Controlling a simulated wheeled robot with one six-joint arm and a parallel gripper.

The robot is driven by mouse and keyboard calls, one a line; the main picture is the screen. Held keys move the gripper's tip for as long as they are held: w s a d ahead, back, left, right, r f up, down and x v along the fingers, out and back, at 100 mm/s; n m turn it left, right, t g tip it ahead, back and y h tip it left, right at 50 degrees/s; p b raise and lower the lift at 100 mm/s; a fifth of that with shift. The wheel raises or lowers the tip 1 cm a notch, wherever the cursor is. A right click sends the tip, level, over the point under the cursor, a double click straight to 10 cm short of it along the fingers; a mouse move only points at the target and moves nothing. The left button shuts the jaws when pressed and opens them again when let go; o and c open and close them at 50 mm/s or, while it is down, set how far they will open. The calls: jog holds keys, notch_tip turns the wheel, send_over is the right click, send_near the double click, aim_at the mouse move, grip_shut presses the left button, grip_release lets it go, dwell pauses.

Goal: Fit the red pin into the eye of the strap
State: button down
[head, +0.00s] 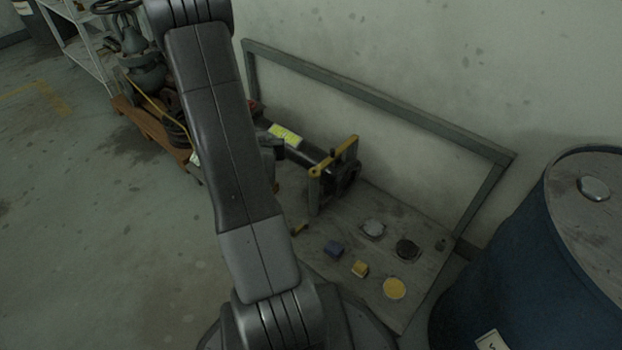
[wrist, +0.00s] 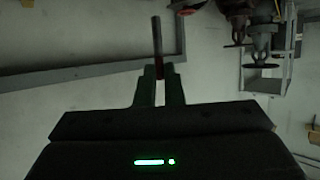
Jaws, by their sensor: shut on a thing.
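The red pin (wrist: 157,40) is between the fingertips of my gripper (wrist: 158,88) in the wrist view. It shows as a thin dark rod with a reddish part near the fingers, pointing away from the palm. In the head view my arm hides most of the gripper and I cannot make out the pin. A yellow strap (head: 343,150) crosses the near end of a dark cylinder (head: 310,151) lying on the bench. The strap's front end bends down near a grey post; whether its eye is there is too small to tell. The strap is not recognisable in the wrist view.
The bench (head: 425,268) has a raised grey rail (head: 380,99) along the wall. A blue drum (head: 510,240) stands at right. A valve (head: 143,68) stands at upper left.

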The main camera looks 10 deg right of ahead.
jog(key=d+f+m+g+h+p, duration=0.45)
jog(key=d+m+g+h, duration=0.25)
jog(key=d+m+h, duration=0.5)
notch_tip(320, 180, down, 10)
jog(key=n+y+b, duration=0.1)
jog(key=b, duration=0.3)
jog(key=shift+d+y, duration=0.3)
jog(key=shift+y, duration=0.1)
jog(key=shift+f, duration=0.15)
jog(key=shift+f, duration=0.15)
jog(key=c, duration=1.5)
grip_release()
jog(key=shift+c, duration=0.2)
